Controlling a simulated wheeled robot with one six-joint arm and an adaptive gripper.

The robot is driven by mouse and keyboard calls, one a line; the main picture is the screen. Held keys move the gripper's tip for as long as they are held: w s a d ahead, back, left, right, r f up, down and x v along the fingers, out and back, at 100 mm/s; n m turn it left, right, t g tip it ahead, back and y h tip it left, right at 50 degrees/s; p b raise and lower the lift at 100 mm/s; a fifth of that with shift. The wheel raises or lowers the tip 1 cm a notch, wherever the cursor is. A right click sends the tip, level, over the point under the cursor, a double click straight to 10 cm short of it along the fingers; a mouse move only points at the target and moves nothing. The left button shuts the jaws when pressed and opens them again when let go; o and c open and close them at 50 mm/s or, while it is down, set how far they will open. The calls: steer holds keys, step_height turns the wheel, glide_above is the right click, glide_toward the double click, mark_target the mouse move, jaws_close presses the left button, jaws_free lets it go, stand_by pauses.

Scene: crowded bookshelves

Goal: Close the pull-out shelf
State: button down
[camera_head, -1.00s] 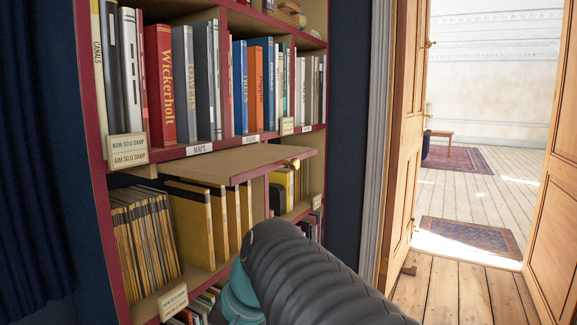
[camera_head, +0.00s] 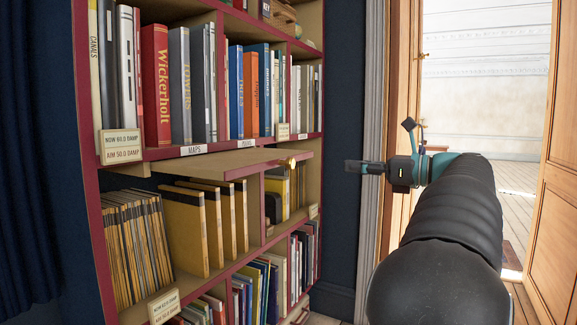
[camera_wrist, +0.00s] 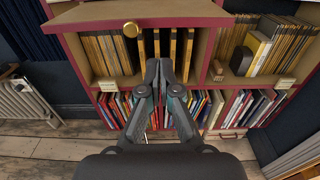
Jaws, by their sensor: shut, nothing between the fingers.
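The pull-out shelf (camera_head: 225,163) is a thin wooden board with a red front edge. It juts out of the bookcase under the row of upright books and above the yellow folders. A round brass knob (camera_head: 291,162) sits on its front edge. In the wrist view the board (camera_wrist: 150,11) is at the top, with the knob (camera_wrist: 131,29) on its front. My gripper (camera_head: 352,166) is to the right of the knob in the head view, apart from it. In the wrist view my gripper (camera_wrist: 160,66) has its fingertips together and empty, below and right of the knob.
The bookcase (camera_head: 98,215) is packed with books and folders. Small label cards (camera_head: 121,145) hang on its shelf edges. An open wooden door (camera_head: 549,200) and doorway stand at the right. A radiator (camera_wrist: 24,100) is at the left in the wrist view, above a plank floor.

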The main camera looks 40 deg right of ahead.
steer(key=b+x, duration=0.2)
steer(key=x, duration=1.1)
steer(key=shift+w+d+r, duration=0.15)
steer(key=shift+w+r, duration=0.05)
steer(key=shift+r, duration=0.1)
